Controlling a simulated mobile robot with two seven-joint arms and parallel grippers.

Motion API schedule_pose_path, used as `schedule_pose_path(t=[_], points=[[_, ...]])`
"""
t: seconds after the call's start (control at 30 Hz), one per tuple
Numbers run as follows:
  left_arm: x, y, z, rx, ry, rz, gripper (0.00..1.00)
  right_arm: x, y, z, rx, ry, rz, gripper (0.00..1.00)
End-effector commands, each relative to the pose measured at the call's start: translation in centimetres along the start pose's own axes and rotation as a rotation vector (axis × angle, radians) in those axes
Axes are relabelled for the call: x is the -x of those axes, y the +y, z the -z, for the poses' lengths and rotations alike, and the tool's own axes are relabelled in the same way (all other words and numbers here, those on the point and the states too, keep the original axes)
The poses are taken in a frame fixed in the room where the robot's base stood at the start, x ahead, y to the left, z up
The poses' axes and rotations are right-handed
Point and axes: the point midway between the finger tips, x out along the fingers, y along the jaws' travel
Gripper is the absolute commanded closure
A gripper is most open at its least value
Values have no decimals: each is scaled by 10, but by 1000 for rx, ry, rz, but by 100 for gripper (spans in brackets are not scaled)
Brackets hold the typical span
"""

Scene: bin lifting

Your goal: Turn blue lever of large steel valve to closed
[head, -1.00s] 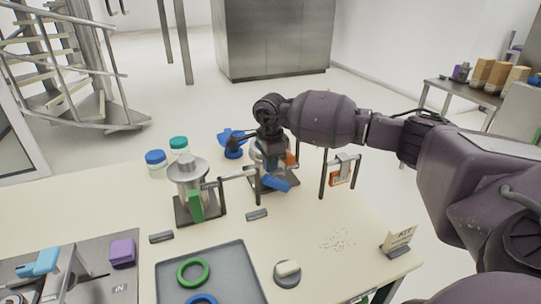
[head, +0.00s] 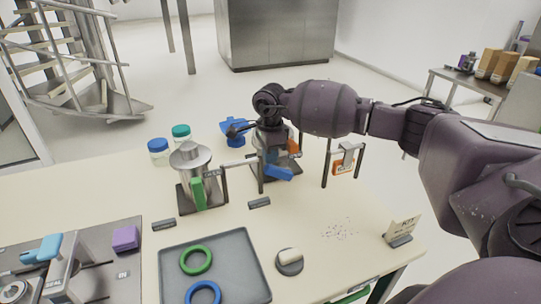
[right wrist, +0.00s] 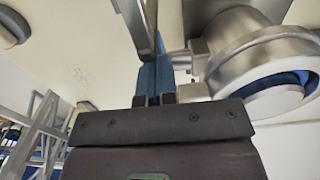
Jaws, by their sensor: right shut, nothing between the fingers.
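The blue lever (head: 279,173) slants down at the front of the right-hand steel valve, whose body is mostly hidden behind my right arm in the head view. In the right wrist view the round steel valve body (right wrist: 245,52) is at upper right, with the blue lever (right wrist: 152,78) right at my fingertips. My right gripper (right wrist: 154,99) is shut with nothing held. It is close to the lever, but I cannot tell whether they touch. In the head view my right gripper (head: 268,136) is over the valve, its fingers largely hidden. My left gripper is not in view.
A steel valve (head: 189,162) with a green lever (head: 198,194) stands to the left. A grey tray (head: 228,272) holds a green ring (head: 196,260) and a blue ring (head: 203,293). Blue-lidded (head: 158,145) and green-lidded (head: 181,131) jars stand behind. An orange-tagged frame (head: 344,164) is right.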

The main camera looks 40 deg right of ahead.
Motion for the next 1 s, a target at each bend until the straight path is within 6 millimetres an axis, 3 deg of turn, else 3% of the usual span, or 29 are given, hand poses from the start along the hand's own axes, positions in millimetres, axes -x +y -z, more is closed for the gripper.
schedule_pose_path(t=[0.37, 0.6, 0.73, 1.0], points=[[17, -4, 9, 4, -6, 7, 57, 51, 5, 1, -5, -1, 7, 100], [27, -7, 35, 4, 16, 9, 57, 90, 10, 0, -9, -1, 5, 100], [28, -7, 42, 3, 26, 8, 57, 98, 13, 1, -9, 2, 1, 100], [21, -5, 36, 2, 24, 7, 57, 98, 27, 11, -9, 32, -2, 100]])
